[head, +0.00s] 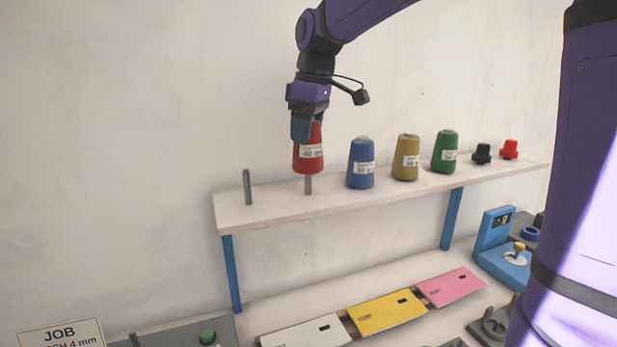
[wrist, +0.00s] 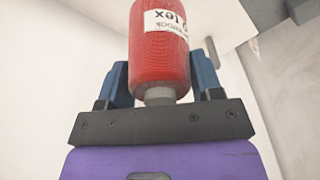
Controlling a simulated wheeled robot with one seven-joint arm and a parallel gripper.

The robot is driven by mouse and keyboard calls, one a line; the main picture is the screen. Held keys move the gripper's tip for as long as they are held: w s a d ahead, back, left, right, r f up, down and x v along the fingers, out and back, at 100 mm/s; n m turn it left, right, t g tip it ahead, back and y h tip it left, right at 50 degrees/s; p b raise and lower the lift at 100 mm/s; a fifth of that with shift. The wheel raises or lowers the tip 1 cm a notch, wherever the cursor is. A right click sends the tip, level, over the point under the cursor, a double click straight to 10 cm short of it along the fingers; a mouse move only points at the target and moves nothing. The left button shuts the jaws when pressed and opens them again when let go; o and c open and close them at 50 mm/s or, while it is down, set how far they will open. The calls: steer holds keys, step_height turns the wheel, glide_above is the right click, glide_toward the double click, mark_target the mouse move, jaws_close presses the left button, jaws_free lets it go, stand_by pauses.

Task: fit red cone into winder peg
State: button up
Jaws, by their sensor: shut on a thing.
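The red cone (head: 309,160), with a white label, is upright in my gripper (head: 305,132), above the shelf. The wrist view shows the red cone (wrist: 160,50) between the two blue fingers of my gripper (wrist: 163,78). A grey shelf peg (head: 308,185) shows below the cone's base. Its upper part is hidden, and I cannot tell whether it is inside the cone or behind it. A grey post (head: 134,340) at the lower left edge may be the winder peg. It is mostly cut off.
The shelf (head: 270,207) holds a bare peg (head: 247,187), blue (head: 361,165), yellow (head: 405,160) and green (head: 445,153) cones, and black and red knobs. Below lie white, yellow and pink plates (head: 450,287), a green button (head: 207,336) and a blue device (head: 500,262).

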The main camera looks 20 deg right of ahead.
steer(key=shift+r, duration=1.8)
steer(key=shift+r, duration=1.95)
